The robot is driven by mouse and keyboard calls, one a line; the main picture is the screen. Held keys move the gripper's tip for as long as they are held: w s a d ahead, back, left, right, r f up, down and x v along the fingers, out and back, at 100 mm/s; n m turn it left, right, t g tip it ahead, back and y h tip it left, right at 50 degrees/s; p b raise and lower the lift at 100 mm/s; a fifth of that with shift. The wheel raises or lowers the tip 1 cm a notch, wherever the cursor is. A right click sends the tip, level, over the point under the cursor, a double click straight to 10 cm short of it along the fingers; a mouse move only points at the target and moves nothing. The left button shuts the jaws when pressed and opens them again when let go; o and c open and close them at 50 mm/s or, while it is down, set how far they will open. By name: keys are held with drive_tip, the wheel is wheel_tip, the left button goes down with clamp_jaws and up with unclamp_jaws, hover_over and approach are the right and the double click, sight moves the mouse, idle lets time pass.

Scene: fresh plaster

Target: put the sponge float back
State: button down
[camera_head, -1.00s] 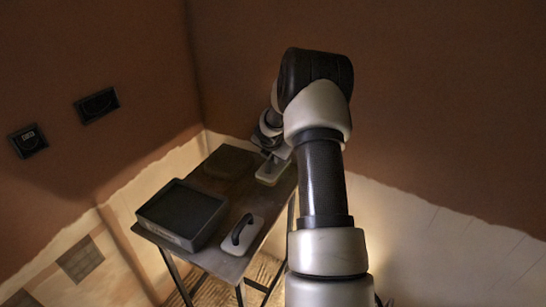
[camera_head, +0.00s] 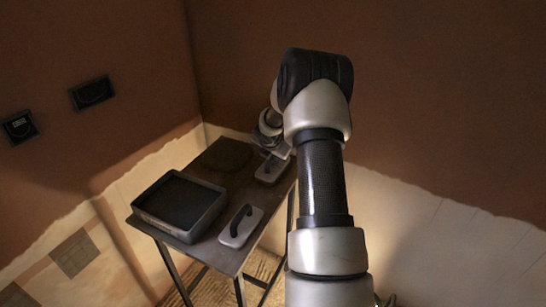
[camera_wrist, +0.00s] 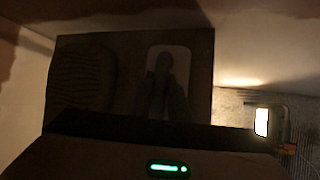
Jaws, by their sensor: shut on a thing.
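A pale, flat rectangular float (camera_head: 267,175) is at the far right of the dark table (camera_head: 222,258). My gripper (camera_head: 277,155) is over it. In the wrist view the pale plate of the same float (camera_wrist: 184,58) lies under my gripper (camera_wrist: 164,75), which is shut on its upper part. Its grip is dark and mostly hidden by my fingers. I cannot tell whether the plate touches the table. A second pale float (camera_head: 230,238) with a black arched handle lies free at the table's near right edge. The pictures do not show which one is sponge.
A black open tray (camera_head: 172,226) stands at the table's near left. A dark rounded ridged patch (camera_wrist: 83,75) lies left of the held float. Brown walls meet behind the table. A lit lamp (camera_wrist: 262,122) stands low at right in the wrist view.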

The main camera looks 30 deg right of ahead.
drive_tip(key=shift+f, duration=0.15)
drive_tip(key=c, duration=1.6)
unclamp_jaws()
drive_tip(key=shift+o, duration=0.2)
drive_tip(key=p+v, duration=0.2)
drive_tip(key=v, duration=0.6)
drive_tip(key=shift+p, duration=0.4)
